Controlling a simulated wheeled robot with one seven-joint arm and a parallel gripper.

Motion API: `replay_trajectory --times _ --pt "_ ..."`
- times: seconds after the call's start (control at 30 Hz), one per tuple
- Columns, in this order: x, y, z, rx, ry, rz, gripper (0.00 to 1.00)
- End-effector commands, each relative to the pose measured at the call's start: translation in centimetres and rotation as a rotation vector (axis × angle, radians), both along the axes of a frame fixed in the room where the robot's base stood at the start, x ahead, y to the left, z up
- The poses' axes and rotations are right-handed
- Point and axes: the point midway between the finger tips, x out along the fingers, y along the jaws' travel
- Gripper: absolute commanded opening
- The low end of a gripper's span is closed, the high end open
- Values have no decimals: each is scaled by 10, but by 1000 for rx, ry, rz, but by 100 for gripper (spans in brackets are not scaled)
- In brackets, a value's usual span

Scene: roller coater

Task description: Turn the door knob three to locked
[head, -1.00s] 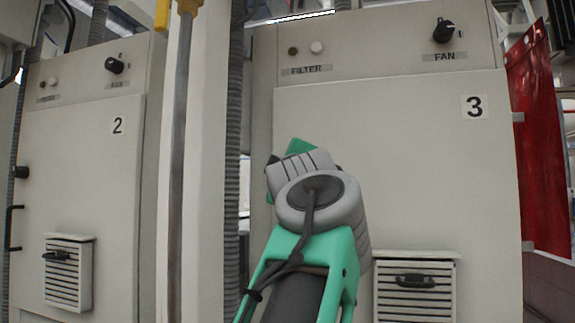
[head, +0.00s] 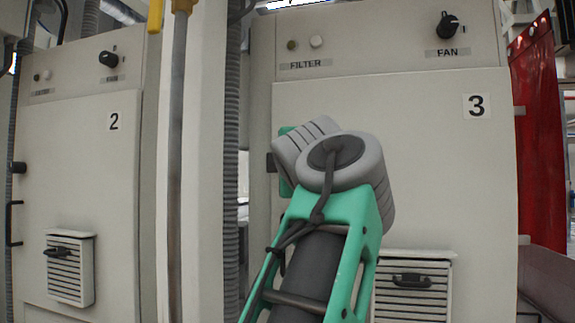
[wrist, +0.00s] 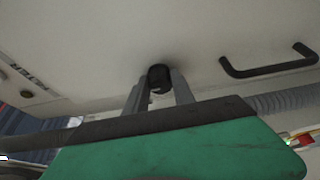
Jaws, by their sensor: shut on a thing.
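The cabinet marked 3 (head: 400,160) stands ahead in the head view. In the wrist view, a round black door knob (wrist: 158,72) sits on its pale panel, with a black bar handle (wrist: 268,67) to the right. My gripper (wrist: 160,82) has one grey finger on each side of the knob and is shut on it. In the head view my grey and green arm hides the gripper. A small dark piece shows at the left of my arm, but I cannot tell whether it is the knob. The knob's turned position is not clear.
Cabinet 2 (head: 85,180) stands at the left, beyond a pale post (head: 203,200) and a grey hose (head: 231,200). A fan knob (head: 447,25) is above door 3. A vent with a handle (head: 412,281) is low on it. A red curtain (head: 538,140) hangs at the right.

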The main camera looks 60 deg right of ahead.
Motion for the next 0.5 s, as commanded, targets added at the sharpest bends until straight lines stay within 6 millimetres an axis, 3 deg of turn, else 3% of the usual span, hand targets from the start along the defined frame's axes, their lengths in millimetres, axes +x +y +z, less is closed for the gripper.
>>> replay_trajectory --times 0.23,0.27,0.5 --pt "0 1 1 -3 1 1 0" --pt "0 1 1 -2 0 1 32" --pt "0 0 0 -1 -1 0 52"
